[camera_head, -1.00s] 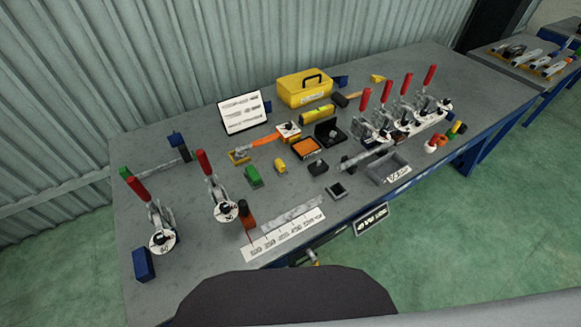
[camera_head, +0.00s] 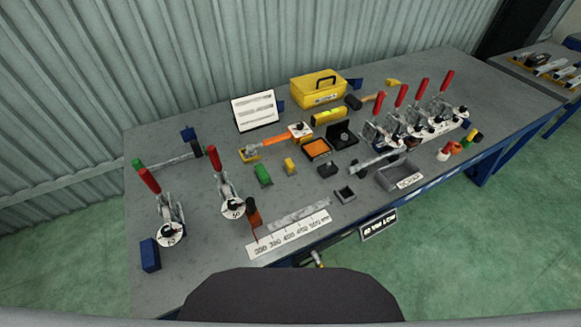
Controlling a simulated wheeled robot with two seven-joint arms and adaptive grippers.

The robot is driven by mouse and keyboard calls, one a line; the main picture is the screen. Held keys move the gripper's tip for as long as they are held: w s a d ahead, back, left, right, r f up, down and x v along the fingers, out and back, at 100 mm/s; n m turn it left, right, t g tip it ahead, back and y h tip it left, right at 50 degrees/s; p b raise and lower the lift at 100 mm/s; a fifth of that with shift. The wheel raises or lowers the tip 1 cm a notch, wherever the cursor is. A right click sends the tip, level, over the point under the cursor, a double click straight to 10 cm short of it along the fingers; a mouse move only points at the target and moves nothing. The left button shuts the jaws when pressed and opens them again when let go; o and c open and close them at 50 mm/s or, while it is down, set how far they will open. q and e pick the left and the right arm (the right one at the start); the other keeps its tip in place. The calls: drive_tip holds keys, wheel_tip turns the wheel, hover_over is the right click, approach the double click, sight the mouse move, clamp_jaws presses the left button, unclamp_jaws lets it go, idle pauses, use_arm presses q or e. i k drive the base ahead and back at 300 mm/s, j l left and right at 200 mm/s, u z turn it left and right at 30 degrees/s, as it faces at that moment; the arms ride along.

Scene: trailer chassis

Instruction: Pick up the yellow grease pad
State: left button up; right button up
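A small yellow block (camera_head: 289,166) stands on the grey workbench (camera_head: 200,268), between a green block and a dark block; it may be the grease pad. I cannot tell for certain which is the grease pad. Neither of my grippers shows in the head view.
Red-handled clamps stand at the left (camera_head: 168,226), middle (camera_head: 229,199) and right (camera_head: 414,128). A yellow toolbox (camera_head: 318,90) and white sign (camera_head: 255,111) stand behind. A grey tray (camera_head: 399,175) and ruler strip (camera_head: 289,233) lie near the front edge.

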sight(289, 166)
drive_tip(key=l+u, duration=0.2)
drive_tip(key=l, duration=1.05)
drive_tip(key=l+u, duration=0.25)
drive_tip(key=l, duration=0.95)
